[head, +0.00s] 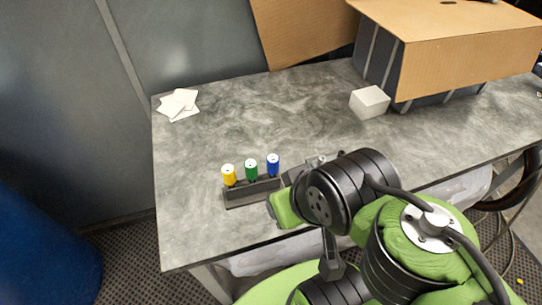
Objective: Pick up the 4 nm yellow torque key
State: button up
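The yellow torque key (229,175) has a yellow body with a white top. It stands upright at the left end of a dark holder (253,192) on the grey table. A green key (251,169) stands in the middle of the holder and a blue key (273,165) at its right end.
The grey table (210,134) has clear room behind and left of the holder. White papers (178,104) lie at the back left. A small pale box (369,102) stands toward the back right, before a large cardboard box (465,62). A blue barrel (45,240) stands at the lower left.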

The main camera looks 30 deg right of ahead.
aim_at(228, 171)
jog(key=k+j+u, duration=0.15)
jog(key=u, duration=0.3)
jog(key=k+j+u, duration=0.15)
jog(key=j+u, duration=0.2)
jog(key=u, duration=0.15)
jog(key=j+u, duration=0.3)
jog(key=u, duration=0.15)
jog(key=k, duration=0.05)
